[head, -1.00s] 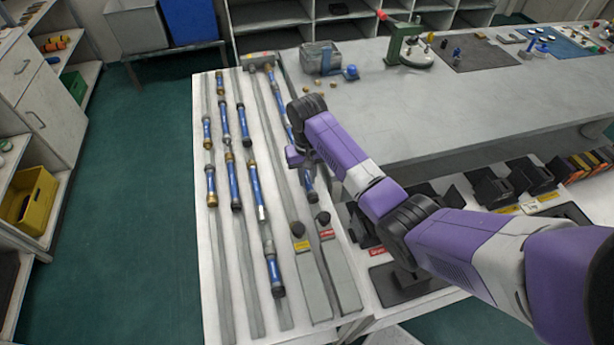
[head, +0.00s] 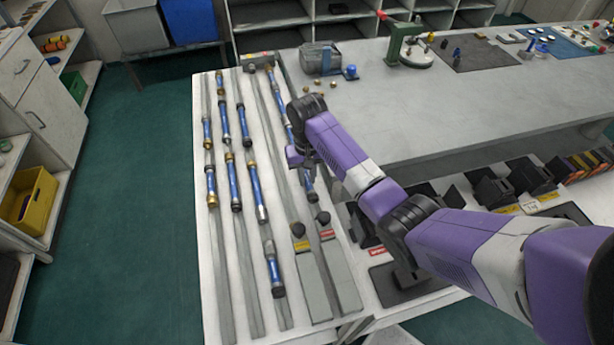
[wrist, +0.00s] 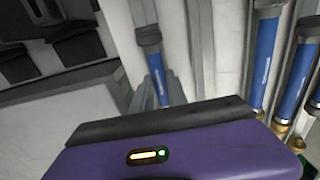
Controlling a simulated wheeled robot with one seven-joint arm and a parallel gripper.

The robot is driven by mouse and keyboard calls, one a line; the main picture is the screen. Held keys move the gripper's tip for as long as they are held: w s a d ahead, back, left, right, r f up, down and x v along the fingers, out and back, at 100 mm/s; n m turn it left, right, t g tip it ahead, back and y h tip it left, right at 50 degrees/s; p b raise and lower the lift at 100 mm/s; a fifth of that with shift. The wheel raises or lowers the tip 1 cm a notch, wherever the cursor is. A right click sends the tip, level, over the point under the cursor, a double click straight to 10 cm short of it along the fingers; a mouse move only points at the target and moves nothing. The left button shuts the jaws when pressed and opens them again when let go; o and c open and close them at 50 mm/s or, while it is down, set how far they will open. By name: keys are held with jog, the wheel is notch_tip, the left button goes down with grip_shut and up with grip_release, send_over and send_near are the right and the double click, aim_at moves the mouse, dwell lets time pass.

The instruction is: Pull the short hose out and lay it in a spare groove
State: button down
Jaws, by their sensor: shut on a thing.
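My gripper (head: 298,160) is down at the right-hand groove line of the white panel (head: 330,327). It is shut on a blue hose (head: 308,182) there, which appears to be the short hose. The hose's dark end shows just below my gripper, and in the wrist view (wrist: 148,38) it runs under the purple gripper body. Another blue hose (head: 281,105) lies further up the same line. Bare groove shows at the lower left (head: 224,270) and beside it (head: 248,275).
Several other blue hoses, such as one at the lower middle (head: 273,268), lie in the left grooves. Two dark knobs (head: 298,229) and grey plates (head: 313,285) are below my gripper. The grey bench (head: 450,110) stands to the right.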

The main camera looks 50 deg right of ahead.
jog(key=shift+s+a+p, duration=0.35)
jog(key=shift+s+p, duration=0.2)
jog(key=shift+p, duration=0.15)
jog(key=shift+s+a+p, duration=0.35)
jog(key=shift+s+p, duration=0.2)
jog(key=shift+p, duration=0.1)
jog(key=shift+r, duration=0.1)
notch_tip(320, 180, up, 2)
jog(key=p, duration=0.2)
jog(key=shift+r+p, duration=0.2)
jog(key=shift+p, duration=0.1)
jog(key=shift+r, duration=1.85)
